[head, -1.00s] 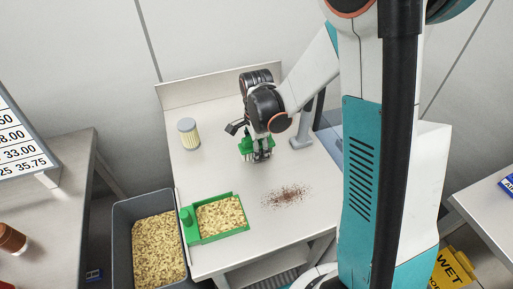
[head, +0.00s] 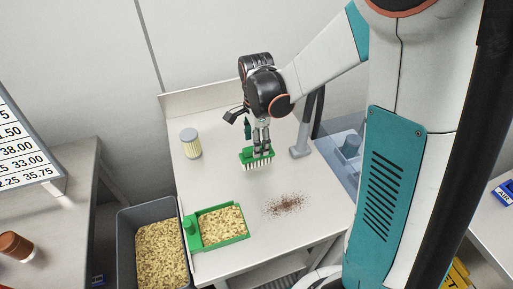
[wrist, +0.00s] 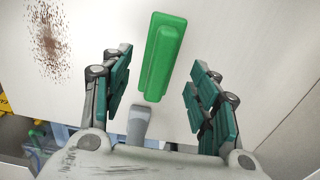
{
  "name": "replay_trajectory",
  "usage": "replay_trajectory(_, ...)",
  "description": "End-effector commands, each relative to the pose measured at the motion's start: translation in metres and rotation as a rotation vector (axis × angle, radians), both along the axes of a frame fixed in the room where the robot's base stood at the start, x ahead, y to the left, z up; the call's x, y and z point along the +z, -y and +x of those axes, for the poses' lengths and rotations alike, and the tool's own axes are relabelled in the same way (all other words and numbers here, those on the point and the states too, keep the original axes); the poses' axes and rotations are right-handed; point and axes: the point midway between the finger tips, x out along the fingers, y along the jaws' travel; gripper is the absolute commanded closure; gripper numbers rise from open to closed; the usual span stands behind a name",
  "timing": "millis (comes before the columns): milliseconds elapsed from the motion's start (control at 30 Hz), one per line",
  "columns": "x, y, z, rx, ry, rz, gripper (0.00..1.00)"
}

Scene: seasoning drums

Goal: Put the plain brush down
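The green brush (head: 250,158) with pale bristles stands bristles down on the white table, near the middle towards the back. In the wrist view, the back of the brush (wrist: 165,50) lies between my fingers, with a clear gap on each side. My gripper (head: 262,148) is just above the brush, pointing down. In the wrist view my gripper (wrist: 158,68) is open, and its green pads do not touch the brush.
A green dustpan (head: 190,236) with pale flakes is at the table's front left, beside a grey bin (head: 127,247) of flakes. A lidded jar (head: 190,143) stands at the back left. Dark red powder (head: 285,205) is spilled right of centre. A grey stand (head: 300,150) is on the right.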

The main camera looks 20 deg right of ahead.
Motion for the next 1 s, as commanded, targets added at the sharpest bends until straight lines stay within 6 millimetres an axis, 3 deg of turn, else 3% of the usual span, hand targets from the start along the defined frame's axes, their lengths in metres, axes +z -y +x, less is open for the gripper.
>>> replay_trajectory(133, 0.027, 0.000, 0.000, 0.000, 0.000, 0.000, 0.45)
replay_trajectory(467, 0.053, 0.000, -0.006, 0.053, 0.021, 0.000, 0.45)
replay_trajectory(1000, 0.138, 0.001, -0.080, 0.747, 0.284, -0.111, 0.45)
